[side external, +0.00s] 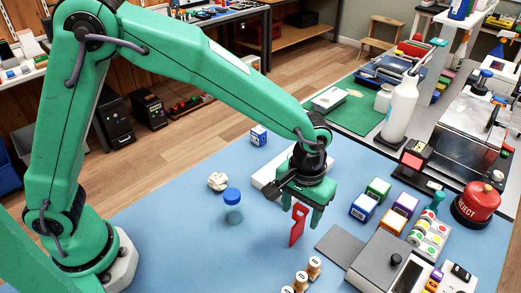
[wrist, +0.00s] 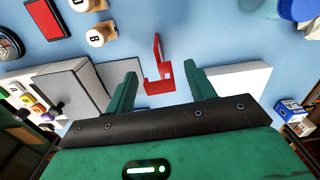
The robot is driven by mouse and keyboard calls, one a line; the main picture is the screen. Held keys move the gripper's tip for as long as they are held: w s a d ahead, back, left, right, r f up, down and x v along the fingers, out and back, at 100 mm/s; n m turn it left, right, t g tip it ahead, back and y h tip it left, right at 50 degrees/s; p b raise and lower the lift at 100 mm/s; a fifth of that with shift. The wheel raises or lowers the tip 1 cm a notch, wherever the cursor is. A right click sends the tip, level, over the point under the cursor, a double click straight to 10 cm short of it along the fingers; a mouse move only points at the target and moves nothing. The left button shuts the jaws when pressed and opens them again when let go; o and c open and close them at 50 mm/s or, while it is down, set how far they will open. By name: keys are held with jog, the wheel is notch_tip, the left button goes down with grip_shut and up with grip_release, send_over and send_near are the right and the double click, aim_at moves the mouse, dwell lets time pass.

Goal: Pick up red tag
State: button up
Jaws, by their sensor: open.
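The red tag (side external: 298,223) is on the blue mat in the side external view, just under my gripper (side external: 303,212). It also shows in the wrist view (wrist: 158,78) as a red, notched shape. My gripper (wrist: 155,84) is open there, with one green finger on each side of the tag. The tag's near end lies between the fingertips, and its far end reaches beyond them. I cannot tell whether either finger touches it. My gripper points down at the mat.
A blue-capped jar (side external: 233,205) and crumpled paper (side external: 217,181) stand left of my gripper. A grey plate (side external: 340,245) and wooden stamps (side external: 314,266) are close in front.

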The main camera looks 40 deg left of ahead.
grip_shut()
jog(key=shift+r, duration=0.15)
jog(key=shift+r, duration=0.5)
notch_tip(320, 180, up, 3)
jog(key=shift+s+d+r, duration=0.1)
jog(key=shift+s+r, duration=0.05)
jog(key=s+d+r, duration=0.4)
jog(key=s+r, duration=0.2)
jog(key=s, duration=0.4)
jog(key=shift+s+d+r, duration=0.2)
jog(key=shift+d+r, duration=0.05)
